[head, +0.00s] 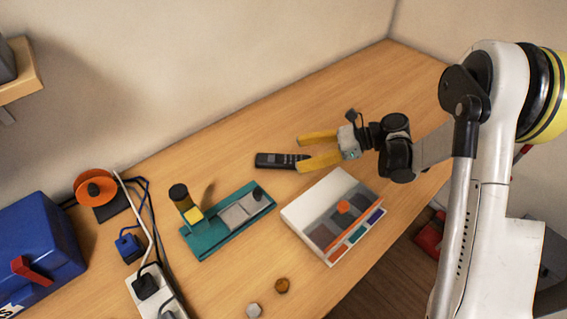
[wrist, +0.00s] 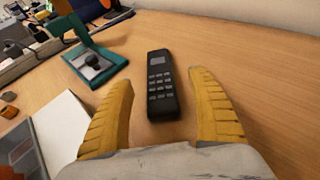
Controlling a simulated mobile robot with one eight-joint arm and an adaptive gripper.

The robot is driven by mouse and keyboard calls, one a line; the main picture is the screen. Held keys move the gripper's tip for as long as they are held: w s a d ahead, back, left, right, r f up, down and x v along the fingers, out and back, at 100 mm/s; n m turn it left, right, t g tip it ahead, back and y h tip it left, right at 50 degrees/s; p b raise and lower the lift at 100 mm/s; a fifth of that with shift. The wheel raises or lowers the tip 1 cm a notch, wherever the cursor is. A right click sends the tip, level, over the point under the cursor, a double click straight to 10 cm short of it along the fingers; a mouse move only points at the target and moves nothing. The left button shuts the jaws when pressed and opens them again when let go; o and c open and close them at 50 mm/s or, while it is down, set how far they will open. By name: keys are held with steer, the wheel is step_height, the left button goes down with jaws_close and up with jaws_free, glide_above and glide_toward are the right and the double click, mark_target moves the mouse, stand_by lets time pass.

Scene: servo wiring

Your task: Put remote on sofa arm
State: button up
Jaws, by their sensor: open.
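The remote (head: 277,160) is a black handset with a keypad, lying flat on the wooden table. In the head view its right end is close to the gripper's fingers. In the wrist view the remote (wrist: 162,85) lies lengthwise ahead, between the two yellow fingers. My gripper (head: 299,153) is open and empty, with its fingers spread to either side of the remote's near end. It also shows in the wrist view (wrist: 162,82). I cannot tell how far above the table the fingertips are. No sofa arm is visible in either view.
A white tray with coloured compartments (head: 294,214) stands just in front of the gripper. A teal fixture (head: 208,245) is to the left. A power strip (head: 143,295), an orange spool (head: 95,188) and a blue box (head: 40,240) are further left. The table behind the remote is clear.

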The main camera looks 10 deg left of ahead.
mark_target(284, 159)
steer(key=b+x, duration=0.1)
steer(key=x, duration=0.1)
steer(key=b+x, duration=0.1)
steer(key=x, duration=0.2)
steer(key=shift+s+f, duration=0.2)
steer(key=shift+f, duration=0.3)
steer(key=shift+a+f, duration=0.1)
steer(key=shift+a, duration=0.2)
steer(key=c, duration=1.4)
steer(key=shift+c, duration=0.2)
steer(key=shift+r, duration=0.25)
